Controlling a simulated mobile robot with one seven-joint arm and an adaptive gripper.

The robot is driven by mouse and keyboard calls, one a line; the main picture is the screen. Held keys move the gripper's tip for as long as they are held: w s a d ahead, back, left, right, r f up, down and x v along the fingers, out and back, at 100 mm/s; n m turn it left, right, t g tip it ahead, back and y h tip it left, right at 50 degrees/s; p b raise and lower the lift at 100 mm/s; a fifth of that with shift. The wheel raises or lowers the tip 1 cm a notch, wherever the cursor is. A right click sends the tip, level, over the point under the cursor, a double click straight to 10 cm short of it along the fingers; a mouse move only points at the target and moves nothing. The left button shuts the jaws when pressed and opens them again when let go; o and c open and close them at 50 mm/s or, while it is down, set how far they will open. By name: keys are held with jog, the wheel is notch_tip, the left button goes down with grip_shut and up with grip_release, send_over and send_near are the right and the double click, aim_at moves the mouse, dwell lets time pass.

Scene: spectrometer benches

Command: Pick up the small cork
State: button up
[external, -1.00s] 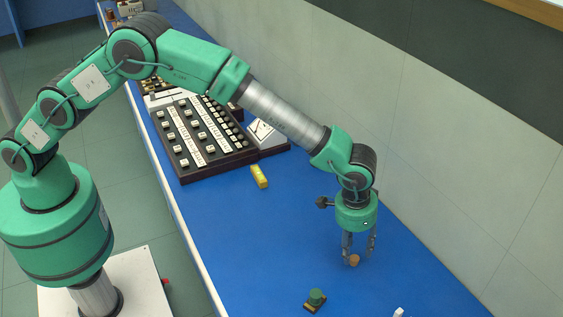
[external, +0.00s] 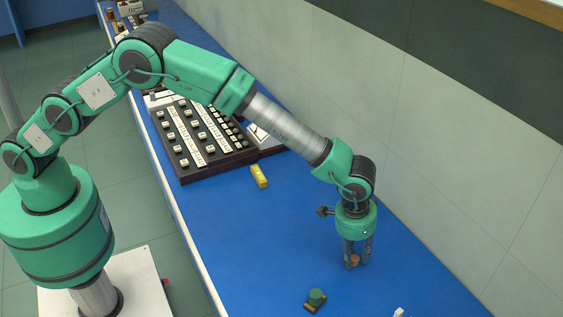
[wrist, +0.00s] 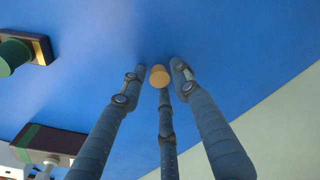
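The small cork (external: 354,260) is a tan, rounded plug low over the blue bench. It also shows in the wrist view (wrist: 159,76), between the fingertips. My gripper (external: 356,264) points straight down, with its grey fingers drawn in closely around the cork. In the wrist view, my gripper (wrist: 158,72) has one finger on each side of the cork and a third behind it. The cork fills nearly all the space between the fingertips. Its underside is hidden, and I cannot tell whether it touches the bench.
A green knob on a small dark base (external: 316,299) stands in front, left of my gripper. A small white piece (external: 399,312) is at the bottom edge. A yellow block (external: 259,176) and a button console (external: 205,140) lie farther back. The wall (external: 450,190) rises behind the bench.

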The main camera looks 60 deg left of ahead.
aim_at(356, 257)
jog(key=shift+c, duration=1.4)
jog(key=shift+r, duration=0.15)
jog(key=shift+r+p, duration=0.5)
jog(key=shift+r, duration=0.95)
jog(key=shift+s+a+r, duration=0.1)
jog(key=shift+s+r, duration=0.05)
jog(key=shift+r, duration=0.15)
jog(key=s+a, duration=0.3)
jog(key=s, duration=0.1)
jog(key=s+a+r+p, duration=0.1)
jog(key=s+a, duration=0.2)
jog(key=s, duration=0.1)
jog(key=s+a+p, duration=0.1)
jog(key=s+a, duration=0.2)
jog(key=s, duration=0.1)
jog(key=shift+s+a+r, duration=0.15)
jog(key=shift+s+a, duration=0.05)
jog(key=shift+a, duration=0.1)
